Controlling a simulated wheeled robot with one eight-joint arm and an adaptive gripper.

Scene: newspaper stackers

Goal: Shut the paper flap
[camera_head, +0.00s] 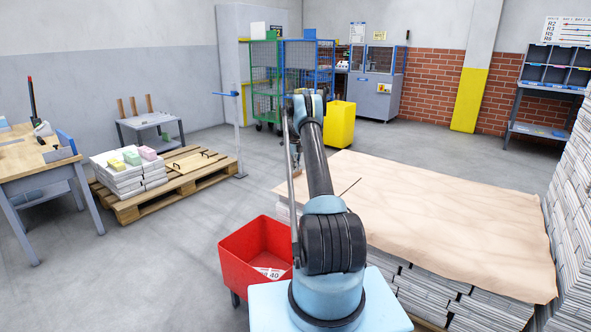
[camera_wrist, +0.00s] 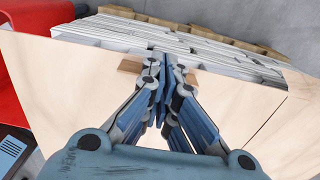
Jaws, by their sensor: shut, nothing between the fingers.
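A tan paper sheet (camera_head: 440,215) lies over a wide stack of newspapers in the head view, with a thin dark slit near its left end. In the wrist view, tan paper (camera_wrist: 60,90) spreads below and to both sides of my gripper (camera_wrist: 164,62), and a dark seam crosses it at the right. My gripper is shut and empty, its fingertips over the paper's edge. A small brown wooden piece (camera_wrist: 130,67) shows on both sides of the fingertips; I cannot tell whether they touch it. In the head view my arm hides most of the gripper and the nearby paper edge.
A red cart (camera_head: 255,255) stands close to the left of the stack. A pallet (camera_head: 165,195) with paper bundles and a workbench (camera_head: 35,160) are further left. A yellow bin (camera_head: 340,125) stands behind. Tall newspaper piles (camera_head: 572,220) border the right.

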